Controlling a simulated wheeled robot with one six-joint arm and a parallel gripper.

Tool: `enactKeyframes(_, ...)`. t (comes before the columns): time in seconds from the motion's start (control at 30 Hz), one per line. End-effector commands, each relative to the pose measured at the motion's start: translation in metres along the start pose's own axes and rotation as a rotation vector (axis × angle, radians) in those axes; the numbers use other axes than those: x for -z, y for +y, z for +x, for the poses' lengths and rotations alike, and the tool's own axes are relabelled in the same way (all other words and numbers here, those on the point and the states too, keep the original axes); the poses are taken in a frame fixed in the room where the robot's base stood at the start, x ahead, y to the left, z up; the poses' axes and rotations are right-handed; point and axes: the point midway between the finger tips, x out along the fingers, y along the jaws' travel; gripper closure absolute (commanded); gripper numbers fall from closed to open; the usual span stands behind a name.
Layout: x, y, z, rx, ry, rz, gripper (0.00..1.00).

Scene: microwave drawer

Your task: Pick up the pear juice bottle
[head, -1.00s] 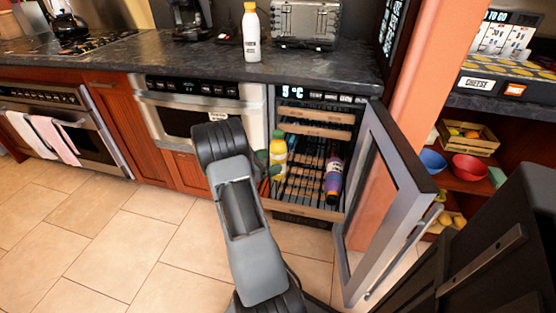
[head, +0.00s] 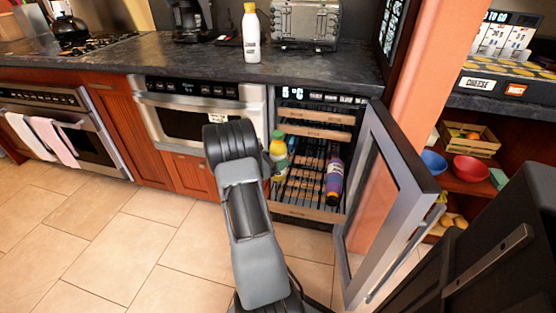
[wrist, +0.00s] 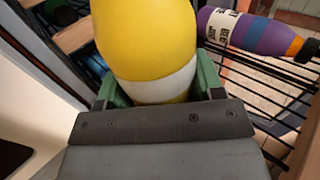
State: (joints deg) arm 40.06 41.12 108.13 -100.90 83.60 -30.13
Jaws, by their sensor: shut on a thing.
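In the wrist view the yellow bottle (wrist: 145,35) has a white band and fills the space between the green fingers of my gripper (wrist: 155,88). My gripper is shut on it. In the head view my arm hides the bottle's left side and most of my gripper.
The purple bottle (head: 333,180) lies on the wire rack at right, also seen in the wrist view (wrist: 250,32). Wooden shelf fronts (head: 315,132) are above. The open glass door (head: 385,190) stands to the right. A white bottle (head: 251,35) stands on the counter.

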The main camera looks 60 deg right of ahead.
Motion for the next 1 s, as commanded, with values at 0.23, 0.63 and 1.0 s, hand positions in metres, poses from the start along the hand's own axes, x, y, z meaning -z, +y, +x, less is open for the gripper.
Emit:
enactKeyframes(0.23, 0.0, 0.0, 0.0, 0.0, 0.0, 0.0, 0.7)
enactKeyframes(0.63, -0.004, 0.0, 0.0, 0.0, -0.001, 0.002, 0.82)
enactKeyframes(1.0, -0.054, -0.013, -0.007, 0.0, -0.001, 0.003, 0.82)
